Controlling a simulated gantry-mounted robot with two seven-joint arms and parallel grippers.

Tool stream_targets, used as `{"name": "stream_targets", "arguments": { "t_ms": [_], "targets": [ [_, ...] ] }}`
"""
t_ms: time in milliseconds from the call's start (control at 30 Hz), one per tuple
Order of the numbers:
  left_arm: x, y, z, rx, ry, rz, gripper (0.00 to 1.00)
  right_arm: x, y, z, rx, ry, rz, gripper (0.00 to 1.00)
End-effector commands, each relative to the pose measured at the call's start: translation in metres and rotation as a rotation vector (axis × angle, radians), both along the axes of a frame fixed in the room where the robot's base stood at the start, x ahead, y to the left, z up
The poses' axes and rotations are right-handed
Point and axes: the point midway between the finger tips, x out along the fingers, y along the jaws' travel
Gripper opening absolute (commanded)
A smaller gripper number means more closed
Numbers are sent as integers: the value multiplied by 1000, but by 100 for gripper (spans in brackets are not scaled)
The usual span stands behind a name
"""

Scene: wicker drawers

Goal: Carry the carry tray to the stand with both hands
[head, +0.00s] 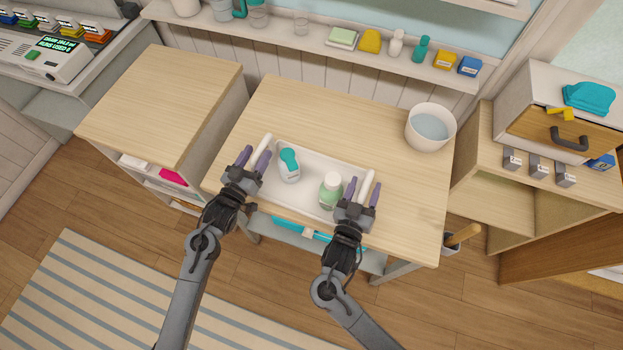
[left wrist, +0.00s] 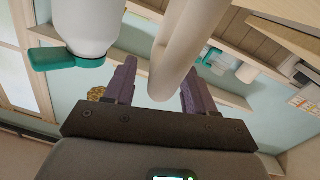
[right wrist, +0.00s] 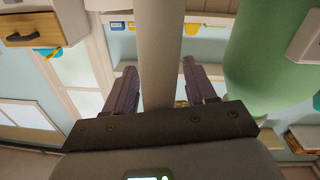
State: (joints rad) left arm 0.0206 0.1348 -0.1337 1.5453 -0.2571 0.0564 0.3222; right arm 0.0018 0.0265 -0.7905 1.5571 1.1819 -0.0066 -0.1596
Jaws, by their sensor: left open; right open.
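The white carry tray (head: 312,164) lies on the wood-topped table. It holds a white bottle with a teal cap (head: 289,165) and a green bottle (head: 330,191). My left gripper (head: 254,156) is open, with its purple fingers on either side of the tray's left handle, which also shows in the left wrist view (left wrist: 185,50). My right gripper (head: 363,186) is open, its fingers on either side of the right handle, also seen in the right wrist view (right wrist: 159,55). Contact between fingers and handles cannot be told. I cannot tell which piece of furniture is the stand.
A bare wood-topped cabinet (head: 165,95) stands left of the table (head: 400,200). A white bowl of water (head: 430,127) is at the table's back right. A shelf (head: 310,38) with bottles and boxes runs behind. A drawer unit (head: 550,120) stands at the right.

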Motion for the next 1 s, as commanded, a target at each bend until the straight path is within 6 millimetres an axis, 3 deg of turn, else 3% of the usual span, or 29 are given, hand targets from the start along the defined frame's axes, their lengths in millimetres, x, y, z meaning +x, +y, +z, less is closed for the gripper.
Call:
{"name": "stream_targets", "arguments": {
  "t_ms": [100,433,1000],
  "targets": [
    [0,0,0,0,0,0,52,0,0,0,0,0,0,52],
    [0,0,0,0,-1,0,2,0,0,0,0,0,0,2],
    [0,1,9,-1,-5,1,0,0,0,8,0,-2,-1,0]
  ]
}}
